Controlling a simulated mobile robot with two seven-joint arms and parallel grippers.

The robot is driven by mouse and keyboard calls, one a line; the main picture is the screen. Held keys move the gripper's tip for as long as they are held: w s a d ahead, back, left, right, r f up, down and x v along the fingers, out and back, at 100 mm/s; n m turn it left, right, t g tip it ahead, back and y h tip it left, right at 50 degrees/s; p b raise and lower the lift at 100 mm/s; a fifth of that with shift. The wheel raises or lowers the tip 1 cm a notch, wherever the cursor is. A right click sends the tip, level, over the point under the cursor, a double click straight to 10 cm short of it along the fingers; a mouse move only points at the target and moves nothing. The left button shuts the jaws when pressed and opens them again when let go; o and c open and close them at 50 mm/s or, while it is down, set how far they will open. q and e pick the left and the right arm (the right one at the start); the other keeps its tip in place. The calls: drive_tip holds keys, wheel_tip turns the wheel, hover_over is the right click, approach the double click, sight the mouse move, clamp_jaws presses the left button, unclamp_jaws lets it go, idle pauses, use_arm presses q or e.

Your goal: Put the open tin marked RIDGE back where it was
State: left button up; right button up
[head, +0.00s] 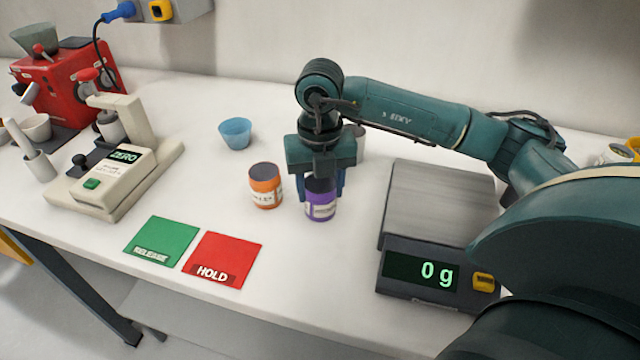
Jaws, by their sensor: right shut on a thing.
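My right gripper (319,188) points down and is shut on a purple tin (321,209) with a pale label, too small to read. The fingers sit on either side of the tin's upper part and hide some of it. The tin is upright, on or just above the white table; I cannot tell which. An orange tin (265,186) with a dark top and a white label stands just left of it, apart from it. I cannot read which tin says RIDGE. My left gripper is not in view.
A scale (437,205) reading 0 g stands right of the gripper. A blue cup (236,133) stands behind left. Green RELEASE (163,240) and red HOLD (224,259) mats lie front left. A grey object (358,139) is partly hidden behind the gripper. A beige ZERO device (117,165) stands left.

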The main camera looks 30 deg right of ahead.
drive_tip(key=o, duration=1.4)
drive_tip(key=shift+c, duration=0.2)
drive_tip(key=shift+r+p, duration=0.25)
drive_tip(key=shift+p, duration=0.1)
drive_tip(key=shift+r, duration=0.3)
wheel_tip(320, 180, up, 11)
